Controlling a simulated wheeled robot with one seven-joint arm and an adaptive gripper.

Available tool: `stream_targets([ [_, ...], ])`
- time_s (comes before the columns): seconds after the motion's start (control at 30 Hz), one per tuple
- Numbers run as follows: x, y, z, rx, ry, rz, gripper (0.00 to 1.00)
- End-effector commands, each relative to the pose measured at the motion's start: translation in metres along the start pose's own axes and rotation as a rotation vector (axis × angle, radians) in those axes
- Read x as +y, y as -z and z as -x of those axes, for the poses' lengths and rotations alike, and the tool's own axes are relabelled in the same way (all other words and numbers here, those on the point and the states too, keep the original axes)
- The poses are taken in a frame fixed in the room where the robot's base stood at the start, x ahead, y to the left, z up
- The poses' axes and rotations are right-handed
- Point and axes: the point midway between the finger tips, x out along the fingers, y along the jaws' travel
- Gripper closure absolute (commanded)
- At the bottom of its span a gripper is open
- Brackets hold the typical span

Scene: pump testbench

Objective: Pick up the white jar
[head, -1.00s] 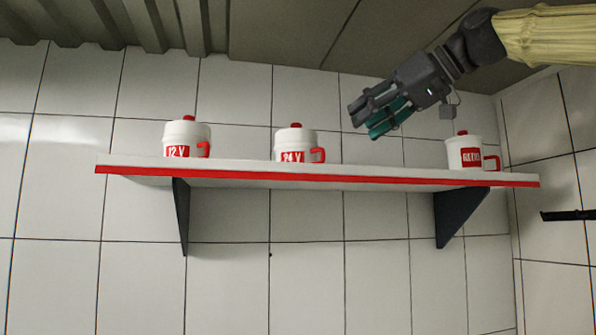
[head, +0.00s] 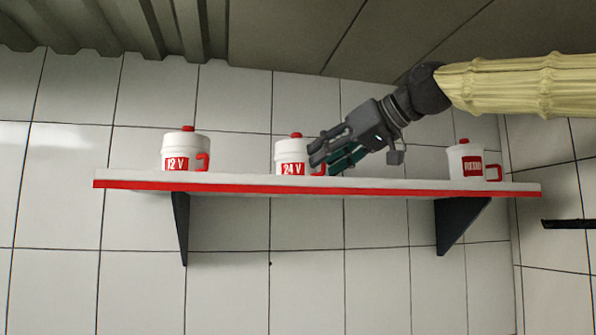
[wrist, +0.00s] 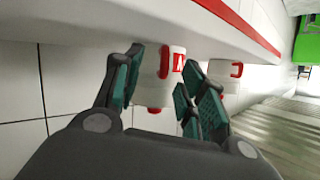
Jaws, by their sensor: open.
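Three white jars with red lids and red handles stand upright on a shelf (head: 320,186). In the head view they are the 12 V jar (head: 184,149) at left, the 24 V jar (head: 291,152) in the middle and the RETRO-like labelled jar (head: 466,158) at right. My gripper (head: 322,158) is at the right side of the 24 V jar, overlapping its handle. Its fingers are apart. In the wrist view, a white jar (wrist: 165,65) shows between the spread fingers of my gripper (wrist: 165,95). I cannot tell whether they touch it.
The shelf has a red front edge and dark brackets. A tiled wall (head: 230,250) stands behind it. The shelf is clear between the 12 V and 24 V jars. The wrist view shows another white jar part with a red handle (wrist: 237,69) and a green object (wrist: 307,40) far off.

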Motion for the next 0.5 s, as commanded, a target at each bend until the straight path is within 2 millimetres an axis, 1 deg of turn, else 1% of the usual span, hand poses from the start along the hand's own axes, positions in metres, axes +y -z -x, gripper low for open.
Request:
stream_targets([
  [0.1,0.0003,0.0005,-0.0079,0.001,0.000,-0.001,0.59],
  [0.3,0.0005,-0.0001,-0.0086,0.001,0.000,-0.001,0.59],
  [0.37,0.0004,-0.0002,-0.0086,0.001,0.000,-0.001,0.68],
  [0.5,0.0004,-0.0002,-0.0086,0.001,0.000,-0.001,0.94],
])
